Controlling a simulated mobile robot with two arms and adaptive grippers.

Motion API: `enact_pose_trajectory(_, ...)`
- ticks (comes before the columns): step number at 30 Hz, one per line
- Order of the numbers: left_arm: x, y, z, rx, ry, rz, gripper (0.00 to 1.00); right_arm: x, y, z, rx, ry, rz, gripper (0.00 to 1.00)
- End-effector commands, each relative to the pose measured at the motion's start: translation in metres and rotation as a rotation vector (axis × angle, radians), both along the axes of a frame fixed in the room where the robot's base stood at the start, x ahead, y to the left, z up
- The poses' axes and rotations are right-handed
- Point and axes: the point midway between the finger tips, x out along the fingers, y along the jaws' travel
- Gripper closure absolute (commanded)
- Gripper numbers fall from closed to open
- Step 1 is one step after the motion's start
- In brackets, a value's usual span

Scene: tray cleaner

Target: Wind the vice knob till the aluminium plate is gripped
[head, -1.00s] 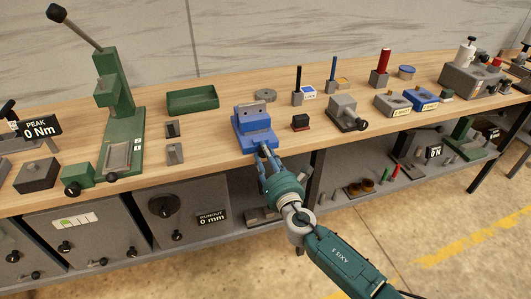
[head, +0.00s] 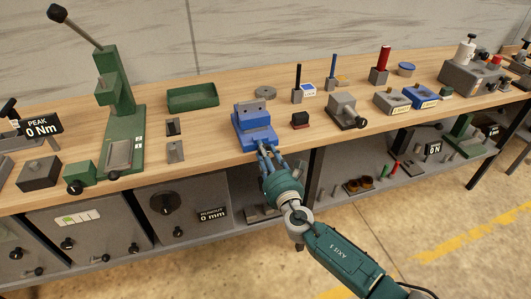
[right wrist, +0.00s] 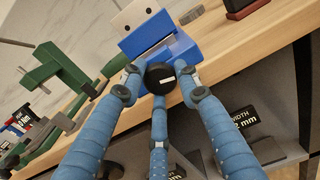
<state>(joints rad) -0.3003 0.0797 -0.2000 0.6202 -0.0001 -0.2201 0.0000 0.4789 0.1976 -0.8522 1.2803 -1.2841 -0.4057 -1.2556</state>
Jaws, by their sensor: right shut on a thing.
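The blue vice (head: 257,134) stands at the bench's front edge in the head view, and its blue body (right wrist: 185,48) fills the upper middle of the right wrist view. The grey aluminium plate (head: 251,107) stands upright in it; its face with dark holes (right wrist: 134,17) shows at the top of the wrist view. I cannot tell whether the jaw touches the plate. The round black vice knob (right wrist: 160,78), with a white mark, faces my wrist camera. My right gripper (head: 266,152) is shut on the knob, with blue fingers around it. My left gripper is out of view.
A green press (head: 120,130) and a green tray (head: 193,99) stand left of the vice. A lower shelf (head: 330,180) lies under the bench.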

Motion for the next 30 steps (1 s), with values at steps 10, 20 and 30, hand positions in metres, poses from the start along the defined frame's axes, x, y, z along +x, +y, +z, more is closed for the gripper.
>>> enact_pose_trajectory(10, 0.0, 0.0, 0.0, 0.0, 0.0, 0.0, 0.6, 0.001, -0.001, 0.002, 0.001, -0.003, -0.002, 0.49)
enact_pose_trajectory(20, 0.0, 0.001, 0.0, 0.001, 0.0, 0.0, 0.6, -0.016, -0.006, 0.0, 0.001, -0.001, -0.001, 0.49)
enact_pose_trajectory(30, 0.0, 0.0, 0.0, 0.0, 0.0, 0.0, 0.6, -0.083, -0.029, 0.0, 0.0, 0.0, -0.001, 0.49)
